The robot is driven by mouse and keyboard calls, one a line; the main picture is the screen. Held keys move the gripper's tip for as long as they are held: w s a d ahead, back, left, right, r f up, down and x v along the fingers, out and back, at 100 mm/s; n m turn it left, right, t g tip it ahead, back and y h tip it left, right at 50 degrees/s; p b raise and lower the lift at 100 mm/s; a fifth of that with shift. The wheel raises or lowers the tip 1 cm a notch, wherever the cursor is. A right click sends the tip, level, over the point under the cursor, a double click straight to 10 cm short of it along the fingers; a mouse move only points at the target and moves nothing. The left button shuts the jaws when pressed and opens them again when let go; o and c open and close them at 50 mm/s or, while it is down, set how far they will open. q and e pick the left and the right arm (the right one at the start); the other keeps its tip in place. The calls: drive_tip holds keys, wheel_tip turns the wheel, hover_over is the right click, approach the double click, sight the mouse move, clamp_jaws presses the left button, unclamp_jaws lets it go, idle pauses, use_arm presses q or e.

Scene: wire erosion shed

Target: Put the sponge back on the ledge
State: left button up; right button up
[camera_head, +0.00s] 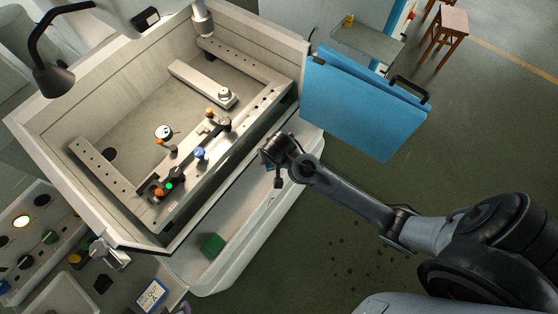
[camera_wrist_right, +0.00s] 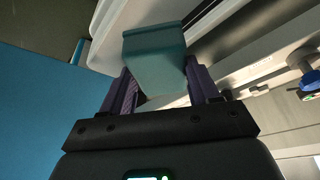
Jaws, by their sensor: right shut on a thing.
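My right gripper (camera_head: 275,172) is over the outer edge of the machine's pale front ledge (camera_head: 238,215), beside the tank. In the right wrist view, my right gripper (camera_wrist_right: 162,78) is shut on a teal block, which I take to be the sponge (camera_wrist_right: 154,58). The sponge sits between the two purple fingers and sticks out past their tips. My left gripper is not in view.
A dark green block (camera_head: 212,245) is on the lower part of the ledge. The tank (camera_head: 150,110) holds clamps, knobs and a dial gauge. A control panel (camera_head: 32,235) is at lower left.

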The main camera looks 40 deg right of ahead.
drive_tip(key=s+d+f+m+b, duration=0.1)
drive_tip(key=s+d+f+b, duration=0.25)
drive_tip(key=f, duration=0.35)
drive_tip(key=s+d+f+b, duration=0.3)
drive_tip(key=d+f, duration=0.1)
drive_tip(key=f, duration=0.3)
drive_tip(key=shift+h, duration=0.4)
drive_tip(key=w+f, duration=0.2)
drive_tip(key=w, duration=0.1)
drive_tip(key=w+f, duration=0.2)
drive_tip(key=w, duration=0.2)
drive_tip(key=w+f+b, duration=0.1)
drive_tip(key=w+f, duration=0.1)
drive_tip(key=w, duration=0.2)
drive_tip(key=shift+w+a+f, duration=0.1)
drive_tip(key=shift+a, duration=0.2)
drive_tip(key=shift+f+b, duration=0.35)
drive_tip(key=shift+f, duration=1.7)
drive_tip(key=shift+f, duration=0.2)
drive_tip(key=o, duration=0.9)
drive_tip(key=shift+o, duration=0.2)
drive_tip(key=shift+r, duration=0.1)
